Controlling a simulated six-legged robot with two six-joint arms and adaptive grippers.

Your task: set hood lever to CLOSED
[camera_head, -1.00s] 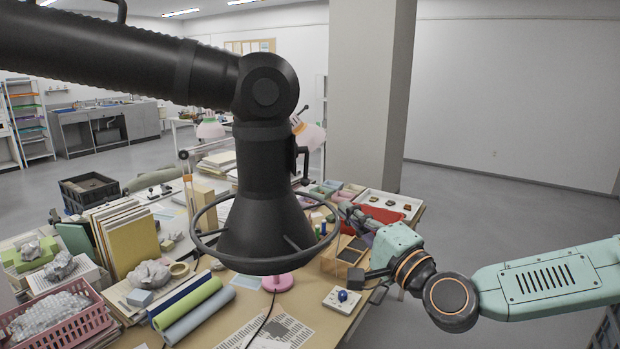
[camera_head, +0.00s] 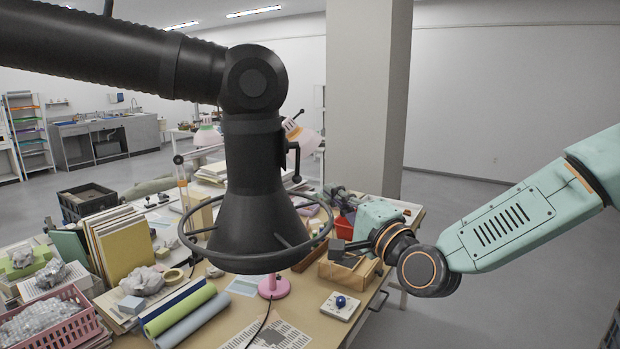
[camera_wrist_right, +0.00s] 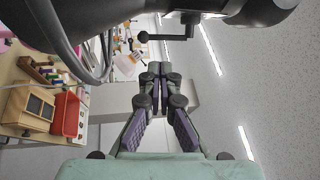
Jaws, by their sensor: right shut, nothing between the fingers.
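The black fume hood (camera_head: 256,190) hangs from a thick jointed duct, with a ring around its cone. A dark lever (camera_head: 296,160) on its right side hangs down to a knobbed end. In the right wrist view the lever (camera_wrist_right: 165,37) lies sideways, its ball end to the left, above the fingertips. My right gripper (camera_head: 332,192) is to the right of the hood, lower than the lever and apart from it. Its fingers (camera_wrist_right: 160,70) are closed together with nothing between them. My left gripper is out of view. No lever markings are readable.
The cluttered table (camera_head: 215,326) lies below, with a pink basket (camera_head: 55,325), rolled tubes (camera_head: 180,314) and a pink lamp base (camera_head: 273,287). A wooden box (camera_head: 345,270) and a red bin (camera_wrist_right: 67,114) lie below my right gripper. Open floor is at right.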

